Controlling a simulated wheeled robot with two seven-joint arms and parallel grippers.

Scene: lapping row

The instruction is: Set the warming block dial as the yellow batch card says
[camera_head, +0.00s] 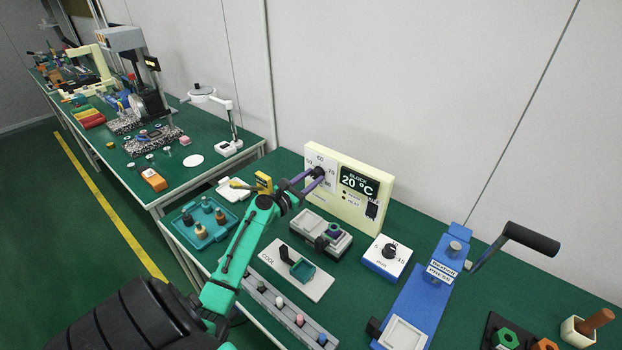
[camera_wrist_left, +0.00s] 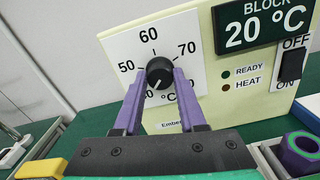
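The cream warming block panel (camera_head: 348,205) stands at the back of the near table. Its black dial (camera_wrist_left: 160,71) sits on a white scale marked 50, 60 and 70; lower marks are partly hidden. The display (camera_wrist_left: 262,24) reads 20 °C. My left gripper (camera_wrist_left: 159,77) has its purple fingers on both sides of the dial, seemingly touching it; in the head view its arm partly covers the scale. A yellow card (camera_head: 263,182) stands left of the panel; its writing is too small to read. My right gripper is not in view.
The panel's black OFF/ON switch (camera_wrist_left: 292,64) is right of the dial. A grey block unit (camera_head: 320,234), a blue timer-like box (camera_head: 385,262) and a blue lever press (camera_head: 425,290) stand nearby. A teal tray (camera_head: 206,222) of bottles lies left of my arm.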

